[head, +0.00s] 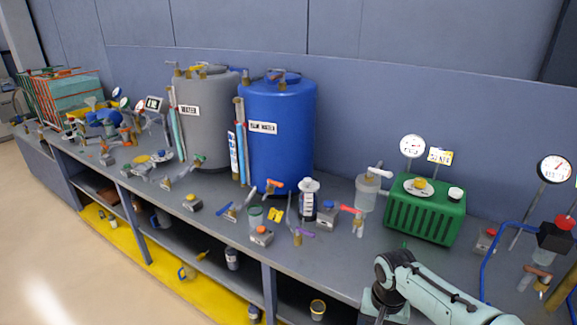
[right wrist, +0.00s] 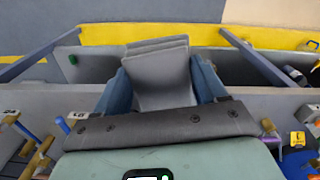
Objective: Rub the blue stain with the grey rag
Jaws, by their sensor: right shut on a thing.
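The grey rag (right wrist: 160,72) is a folded grey cloth with its layers showing at the far end. In the right wrist view my right gripper (right wrist: 161,82) has its two blue fingers closed on the rag from both sides. The rag is over the grey bench near its edge, with the yellow floor strip beyond. I cannot tell whether it touches a surface. My right arm (head: 430,288) shows at the lower right of the head view, but the gripper and rag cannot be made out there. I cannot see the blue stain in either view. My left gripper is out of view.
The grey bench (head: 215,190) is crowded with valves and small fittings. A blue tank (head: 280,150) and a grey tank (head: 205,135) stand at the back. A green box (head: 425,215) with gauges stands to the right. Open shelves (head: 205,245) hold several items below.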

